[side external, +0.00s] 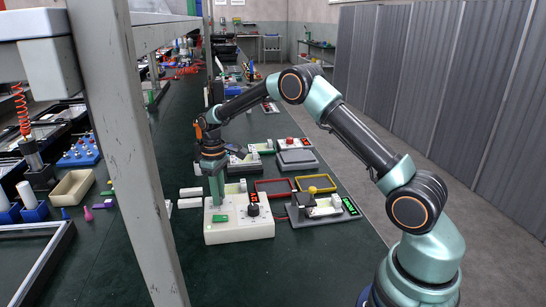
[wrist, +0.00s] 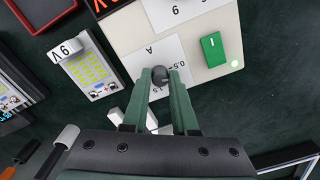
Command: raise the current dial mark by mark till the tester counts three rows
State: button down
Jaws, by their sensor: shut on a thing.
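The white supply box (side external: 240,231) stands on the bench in the side view; its top also shows in the wrist view (wrist: 125,32). My gripper (wrist: 161,80) is shut on the dark current dial (wrist: 160,74), beside a white plate (wrist: 150,55) marked A. In the side view my gripper (side external: 216,190) comes down over the box's left part and hides this dial. A second black dial (side external: 253,210) is right of it. The tester (side external: 322,215) has a lit green display (side external: 350,206), too small to read. A module with yellow rows (wrist: 90,72) is left of the box.
A green switch (wrist: 213,50) and a small pale light (wrist: 235,64) are on the box. Red (side external: 275,187) and yellow (side external: 316,183) frames lie behind the tester. A beige tray (side external: 72,189) is at left, past a grey post (side external: 130,150).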

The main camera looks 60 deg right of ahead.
jog(key=m, duration=0.4)
jog(key=shift+d+m, duration=0.1)
jog(key=shift+m, duration=2)
jog(key=shift+w+r, duration=0.1)
jog(key=c, duration=0.7)
grip_release()
notch_tip(320, 180, up, 12)
